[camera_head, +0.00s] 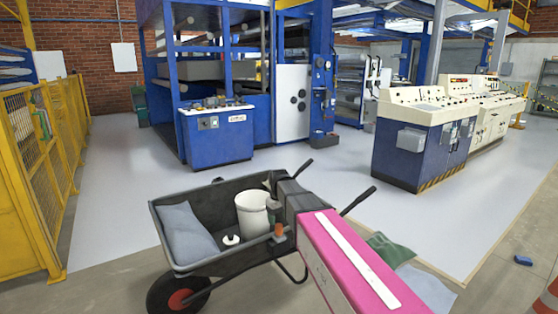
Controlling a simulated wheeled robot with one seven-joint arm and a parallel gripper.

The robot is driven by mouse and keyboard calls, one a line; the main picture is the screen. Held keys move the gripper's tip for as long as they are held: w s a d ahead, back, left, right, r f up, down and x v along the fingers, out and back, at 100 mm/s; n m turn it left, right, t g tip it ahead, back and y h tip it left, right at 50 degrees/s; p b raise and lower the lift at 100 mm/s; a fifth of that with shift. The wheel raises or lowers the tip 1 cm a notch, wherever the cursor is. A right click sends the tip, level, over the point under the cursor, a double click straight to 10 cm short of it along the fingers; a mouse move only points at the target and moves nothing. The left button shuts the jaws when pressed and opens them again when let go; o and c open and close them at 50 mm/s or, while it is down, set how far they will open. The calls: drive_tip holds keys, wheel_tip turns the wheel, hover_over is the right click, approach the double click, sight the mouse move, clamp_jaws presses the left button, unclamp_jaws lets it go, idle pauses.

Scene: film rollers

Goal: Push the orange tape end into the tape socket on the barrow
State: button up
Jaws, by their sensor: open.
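The black wheelbarrow (200,267) stands in the lower middle. A small orange piece (278,231), which looks like the orange tape end, is at the barrow's near right rim. A dark upright cylinder (273,211) shows just above it; I cannot tell whether this is the tape socket. My pink arm with a white strip reaches in from the lower right over the barrow's right end. My gripper (270,184) is at its dark far end, open, above and behind the orange piece. Its fingers are small and partly hidden, and contact cannot be made out.
In the barrow lie a grey-blue cushion or sack (187,234), a white bucket (252,212) and a small white item (231,240). A yellow fence (35,165) stands left, a control console (425,135) right. Green cloth (390,249) lies right of my arm. Floor behind the barrow is clear.

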sight(279, 225)
drive_tip(key=shift+f, duration=3.4)
clamp_jaws()
drive_tip(key=shift+r, duration=0.15)
drive_tip(key=shift+r, duration=2.9)
